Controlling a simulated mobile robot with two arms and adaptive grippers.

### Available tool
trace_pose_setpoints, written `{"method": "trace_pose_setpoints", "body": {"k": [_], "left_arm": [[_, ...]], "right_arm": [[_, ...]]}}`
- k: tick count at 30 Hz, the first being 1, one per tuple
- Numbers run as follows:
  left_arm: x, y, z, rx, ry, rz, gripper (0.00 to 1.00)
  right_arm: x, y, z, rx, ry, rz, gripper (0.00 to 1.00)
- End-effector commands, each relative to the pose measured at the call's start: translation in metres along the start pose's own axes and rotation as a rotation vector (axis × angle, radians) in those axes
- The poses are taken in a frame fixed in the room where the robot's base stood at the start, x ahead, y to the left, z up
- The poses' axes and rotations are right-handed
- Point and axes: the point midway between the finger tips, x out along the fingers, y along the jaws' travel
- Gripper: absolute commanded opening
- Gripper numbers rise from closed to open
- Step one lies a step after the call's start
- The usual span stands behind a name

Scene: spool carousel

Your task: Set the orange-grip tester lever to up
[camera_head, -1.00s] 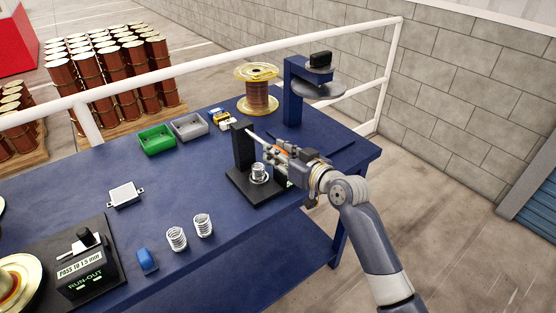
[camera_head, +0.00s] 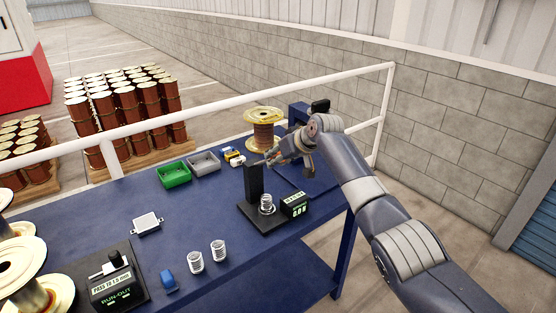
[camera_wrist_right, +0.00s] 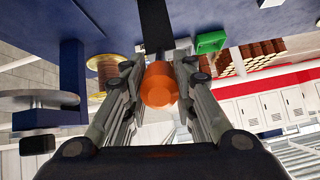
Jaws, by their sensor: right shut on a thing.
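The spring tester stands near the table's right end, with a black post (camera_head: 254,184), a black base and a lit display (camera_head: 294,204). A coil spring (camera_head: 266,204) sits upright on its base. The lever reaches from the post's top toward my right gripper (camera_head: 276,154), which is above the base. The right wrist view shows the orange grip (camera_wrist_right: 159,86) between the fingers of this gripper (camera_wrist_right: 158,72), which is shut on it. In the head view my fingers and arm largely hide the grip. My left gripper is not in view.
A green bin (camera_head: 174,174), a grey bin (camera_head: 204,163) and a copper spool (camera_head: 264,130) stand behind the tester. A blue stand (camera_head: 298,112) is partly hidden by my arm. Two loose springs and a run-out gauge (camera_head: 118,285) are at the front left. A white rail borders the table.

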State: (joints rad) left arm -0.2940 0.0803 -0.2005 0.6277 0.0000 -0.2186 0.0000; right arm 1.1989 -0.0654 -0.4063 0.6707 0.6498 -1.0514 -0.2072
Motion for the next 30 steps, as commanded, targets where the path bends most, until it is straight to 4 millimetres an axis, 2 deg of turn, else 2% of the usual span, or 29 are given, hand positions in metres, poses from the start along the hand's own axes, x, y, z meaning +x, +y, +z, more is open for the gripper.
{"method": "trace_pose_setpoints", "body": {"k": [1,4,21,22,24,25,30], "left_arm": [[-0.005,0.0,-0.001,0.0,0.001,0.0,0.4],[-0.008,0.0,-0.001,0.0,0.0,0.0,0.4],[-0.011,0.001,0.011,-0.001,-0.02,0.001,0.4],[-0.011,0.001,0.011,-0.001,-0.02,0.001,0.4],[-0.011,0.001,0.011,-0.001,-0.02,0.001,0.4],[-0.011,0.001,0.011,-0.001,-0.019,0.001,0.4],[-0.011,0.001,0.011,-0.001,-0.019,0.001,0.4]], "right_arm": [[-0.005,-0.002,-0.007,-0.002,-0.005,0.002,0.0],[-0.006,-0.002,-0.009,-0.002,-0.024,0.005,0.0],[-0.008,-0.002,-0.011,-0.003,-0.042,0.01,0.0],[-0.008,-0.002,-0.011,-0.003,-0.042,0.01,0.27],[-0.008,-0.002,-0.011,-0.003,-0.041,0.01,0.43],[-0.008,-0.002,-0.011,-0.003,-0.042,0.01,0.46],[-0.006,-0.001,-0.008,-0.002,-0.048,0.009,0.46]]}}
